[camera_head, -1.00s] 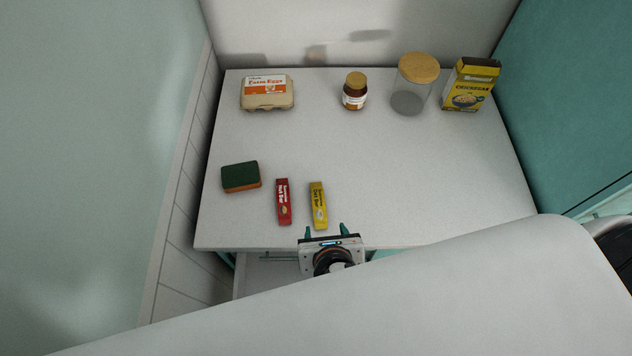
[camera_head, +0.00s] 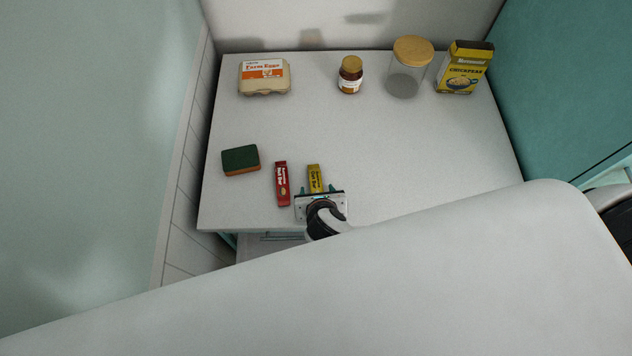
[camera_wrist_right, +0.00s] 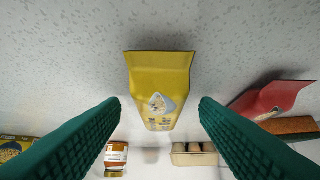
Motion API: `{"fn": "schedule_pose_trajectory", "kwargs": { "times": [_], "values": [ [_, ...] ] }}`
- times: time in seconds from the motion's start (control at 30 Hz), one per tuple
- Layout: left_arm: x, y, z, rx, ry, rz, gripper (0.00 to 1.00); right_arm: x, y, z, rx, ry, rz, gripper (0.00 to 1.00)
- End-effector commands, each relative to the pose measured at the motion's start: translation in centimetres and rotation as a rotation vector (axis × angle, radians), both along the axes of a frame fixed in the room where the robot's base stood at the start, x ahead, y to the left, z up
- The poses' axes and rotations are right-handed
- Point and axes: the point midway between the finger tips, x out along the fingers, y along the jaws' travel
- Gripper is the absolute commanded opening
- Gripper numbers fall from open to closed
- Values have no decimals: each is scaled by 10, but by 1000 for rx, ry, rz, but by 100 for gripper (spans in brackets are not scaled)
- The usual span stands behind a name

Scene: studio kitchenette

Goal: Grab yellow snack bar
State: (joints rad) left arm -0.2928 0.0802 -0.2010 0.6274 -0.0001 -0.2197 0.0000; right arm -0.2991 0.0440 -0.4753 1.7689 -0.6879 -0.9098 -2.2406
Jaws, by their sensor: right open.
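The yellow snack bar (camera_head: 315,176) lies on the white counter, its near end hidden behind my right gripper in the head view. In the right wrist view the yellow snack bar (camera_wrist_right: 160,88) lies between and ahead of the two green fingers. My right gripper (camera_head: 317,188) is open, with one finger on each side of the bar; in the wrist view (camera_wrist_right: 160,108) neither finger touches it. My left gripper is not in view.
A red snack bar (camera_head: 282,184) lies just left of the yellow one, and a sponge (camera_head: 240,160) farther left. An egg carton (camera_head: 264,77), a brown jar (camera_head: 350,76), a glass jar (camera_head: 405,80) and a chickpeas box (camera_head: 464,68) stand at the back. The counter's middle (camera_head: 400,140) is clear.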

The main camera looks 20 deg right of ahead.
Motion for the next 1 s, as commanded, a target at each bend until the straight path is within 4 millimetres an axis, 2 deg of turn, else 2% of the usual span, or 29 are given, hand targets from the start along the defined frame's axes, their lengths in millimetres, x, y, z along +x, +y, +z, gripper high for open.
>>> {"fn": "schedule_pose_trajectory", "kwargs": {
  "times": [0.27, 0.5, 0.57, 0.83, 1.0],
  "values": [
    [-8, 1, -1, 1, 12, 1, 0, 2, 0, -2, 1, 0, 1, 54],
    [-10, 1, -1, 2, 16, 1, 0, 1, 0, -2, 1, 0, 1, 15],
    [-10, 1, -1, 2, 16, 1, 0, 1, 0, -2, 1, 0, 1, 7],
    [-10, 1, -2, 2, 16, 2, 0, 2, 0, 1, 1, -1, 1, 7],
    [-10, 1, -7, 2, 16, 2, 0, 2, 0, 23, 2, -5, 1, 7]
  ]
}}
